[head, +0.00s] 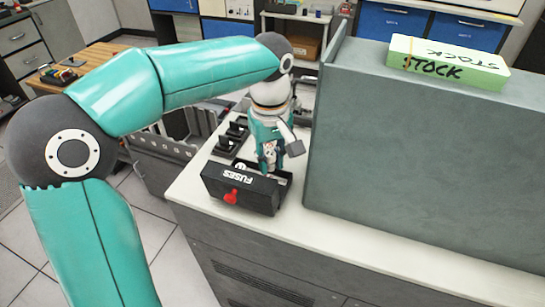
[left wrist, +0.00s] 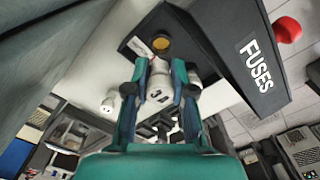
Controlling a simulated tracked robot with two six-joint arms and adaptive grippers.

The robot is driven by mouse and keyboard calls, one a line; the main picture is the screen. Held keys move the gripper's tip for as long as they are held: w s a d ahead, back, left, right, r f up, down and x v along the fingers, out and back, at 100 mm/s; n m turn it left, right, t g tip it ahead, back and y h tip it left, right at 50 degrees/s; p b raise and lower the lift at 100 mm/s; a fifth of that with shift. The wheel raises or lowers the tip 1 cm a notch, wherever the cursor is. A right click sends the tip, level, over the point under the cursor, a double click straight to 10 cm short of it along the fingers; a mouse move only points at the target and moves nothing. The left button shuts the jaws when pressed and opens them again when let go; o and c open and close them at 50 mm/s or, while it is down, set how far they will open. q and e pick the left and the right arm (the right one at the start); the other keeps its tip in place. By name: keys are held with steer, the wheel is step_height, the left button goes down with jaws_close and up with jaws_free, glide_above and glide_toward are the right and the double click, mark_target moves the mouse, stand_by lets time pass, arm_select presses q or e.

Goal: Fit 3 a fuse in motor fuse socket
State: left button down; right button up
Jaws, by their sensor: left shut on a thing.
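My left gripper (head: 270,158) points down over the open black fuse box (head: 240,193), labelled FUSES. In the left wrist view its fingers (left wrist: 160,82) are shut on a white fuse (left wrist: 158,80) with a dark marking that looks like a 3. A brass-coloured round end (left wrist: 161,43) shows just beyond it, over the box's dark inside. The fuse appears at or just above the box. Black socket-like holders (head: 230,138) stand on the counter behind the box; which is the motor socket cannot be read. My right gripper is not in view.
A tall grey cabinet (head: 400,160) stands close right of the gripper, with a green STOCK box (head: 450,65) on top. The white counter (head: 310,226) is clear in front of it. A red knob (head: 231,197) is on the fuse box's front.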

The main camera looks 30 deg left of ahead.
mark_target(270, 169)
arm_select(q)
steer(key=shift+f+b, duration=2.45)
steer(key=shift+f, duration=0.45)
steer(key=shift+s+f+b, duration=0.3)
steer(key=shift+f, duration=0.15)
steer(key=c, duration=1.2)
jaws_free()
steer(key=o, duration=0.3)
steer(key=shift+w+f, duration=0.15)
steer(key=shift+w, duration=0.05)
steer(key=shift+r, duration=0.25)
steer(key=shift+r, duration=3.9)
